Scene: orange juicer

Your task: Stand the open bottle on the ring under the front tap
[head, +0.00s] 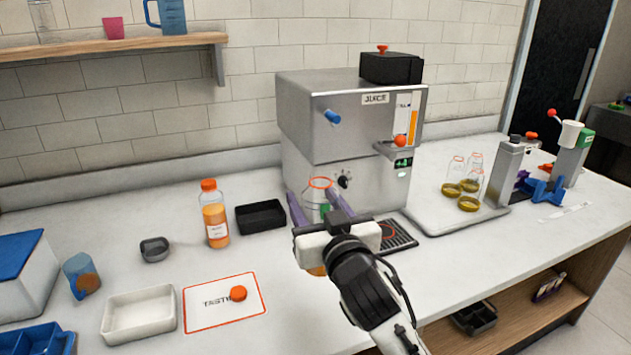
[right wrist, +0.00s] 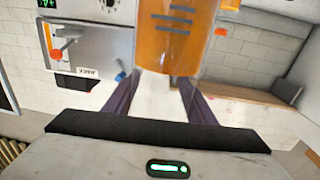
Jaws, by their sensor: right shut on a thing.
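The open bottle (head: 319,196) is clear with an orange rim at its uncapped mouth and stands roughly upright. My right gripper (head: 322,212) is shut on it, with the purple fingers on either side and the gripper body hiding its middle. Orange liquid fills the bottle (right wrist: 176,35) in the right wrist view. The front tap has an orange knob (head: 400,141) on the steel juicer (head: 320,140). The ring (head: 388,230) is an orange outline on the black drip tray (head: 403,241), partly hidden by my gripper. The bottle is left of the ring. My left gripper is out of view.
A capped juice bottle (head: 215,215) and a black tray (head: 261,217) stand left of the juicer. A white tray (head: 139,315) and a card (head: 222,303) with an orange cap (head: 238,293) lie nearer. Glass bottles (head: 473,172) stand on a board to the right.

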